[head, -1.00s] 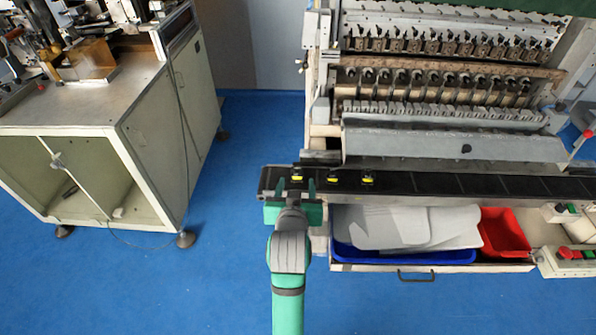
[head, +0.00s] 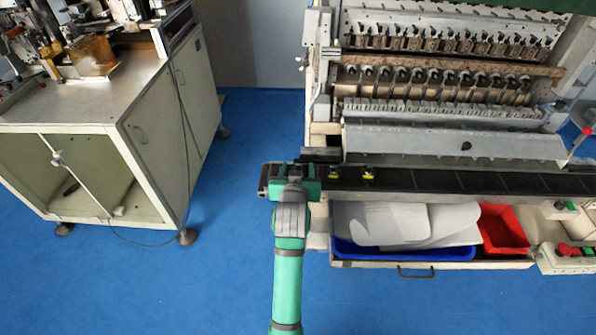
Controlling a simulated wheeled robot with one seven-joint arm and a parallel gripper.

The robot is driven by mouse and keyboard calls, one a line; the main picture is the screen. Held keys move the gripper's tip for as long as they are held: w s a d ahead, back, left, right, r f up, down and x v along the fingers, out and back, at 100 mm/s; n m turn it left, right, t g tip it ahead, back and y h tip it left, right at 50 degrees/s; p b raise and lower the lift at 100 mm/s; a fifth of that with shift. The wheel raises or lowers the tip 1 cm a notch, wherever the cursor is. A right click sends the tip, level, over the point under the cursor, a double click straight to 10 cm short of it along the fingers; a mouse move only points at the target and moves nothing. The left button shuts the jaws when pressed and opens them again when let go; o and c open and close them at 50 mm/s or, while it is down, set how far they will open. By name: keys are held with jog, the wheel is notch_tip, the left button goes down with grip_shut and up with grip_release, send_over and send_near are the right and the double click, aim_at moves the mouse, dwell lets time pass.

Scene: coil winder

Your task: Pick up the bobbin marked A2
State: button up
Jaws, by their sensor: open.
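Two small dark bobbins with yellow labels stand on the black strip in front of the machine: one (head: 333,173) just right of my gripper, the other (head: 367,174) farther right. Their marks are too small to read, so I cannot tell which is A2. My gripper (head: 293,168) is over the left end of the strip, open. Its body hides its fingertips and the spot where a third bobbin stood earlier. I cannot see whether that bobbin is between the fingers.
The black strip (head: 465,182) runs right, bare beyond the bobbins. The coil winder (head: 455,143) rises behind it. Below are a blue tray (head: 400,256) with grey sheets and a red bin (head: 503,232). A cream cabinet (head: 100,150) stands left, with blue floor between.

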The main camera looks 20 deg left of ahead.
jog(key=shift+w, duration=0.1)
jog(key=c, duration=1.1)
jog(key=shift+c, duration=0.2)
jog(key=shift+r, duration=0.1)
